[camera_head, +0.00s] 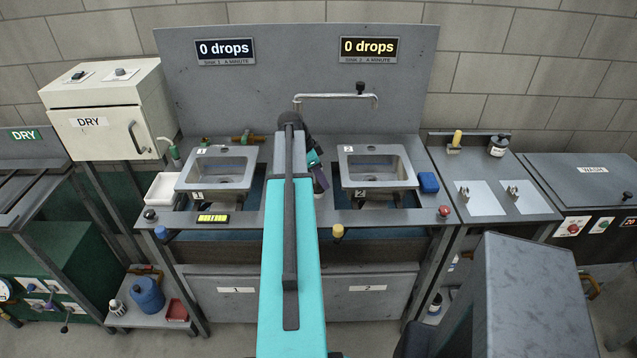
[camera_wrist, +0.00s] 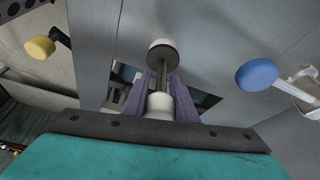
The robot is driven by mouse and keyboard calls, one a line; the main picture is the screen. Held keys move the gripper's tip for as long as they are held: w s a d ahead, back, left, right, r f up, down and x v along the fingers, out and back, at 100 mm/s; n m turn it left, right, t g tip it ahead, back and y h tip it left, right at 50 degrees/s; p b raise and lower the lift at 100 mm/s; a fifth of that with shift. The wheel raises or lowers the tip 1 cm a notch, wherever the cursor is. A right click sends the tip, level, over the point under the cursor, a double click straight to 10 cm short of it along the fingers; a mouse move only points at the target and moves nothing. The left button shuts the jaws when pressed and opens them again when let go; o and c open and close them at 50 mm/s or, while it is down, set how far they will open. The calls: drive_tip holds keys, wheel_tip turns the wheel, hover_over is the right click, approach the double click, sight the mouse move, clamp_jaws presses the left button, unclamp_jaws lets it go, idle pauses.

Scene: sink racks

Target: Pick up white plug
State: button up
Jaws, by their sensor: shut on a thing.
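In the camera_wrist view, the purple fingers of my gripper (camera_wrist: 159,98) are shut on a white plug (camera_wrist: 160,107). The plug has a white body between the fingers, a metal stem beyond it and a round end with a white rim and a dark face (camera_wrist: 163,58). The fingers hide part of its sides. In the camera_head view, my gripper (camera_head: 319,179) is between the two sinks, beside the left edge of sink 2 (camera_head: 376,170). My own arm covers much of that area.
Sink 1 (camera_head: 217,171) is left of my arm. A tap (camera_head: 335,97) rises behind the sinks. A blue block (camera_head: 428,182), a red knob (camera_head: 444,211) and a yellow knob (camera_head: 338,231) are nearby. The camera_wrist view shows a blue knob (camera_wrist: 257,75) and a yellow knob (camera_wrist: 40,47).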

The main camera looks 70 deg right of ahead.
drive_tip(key=shift+r, duration=0.1)
drive_tip(key=shift+r+b, duration=1.6)
drive_tip(key=shift+r, duration=3.35)
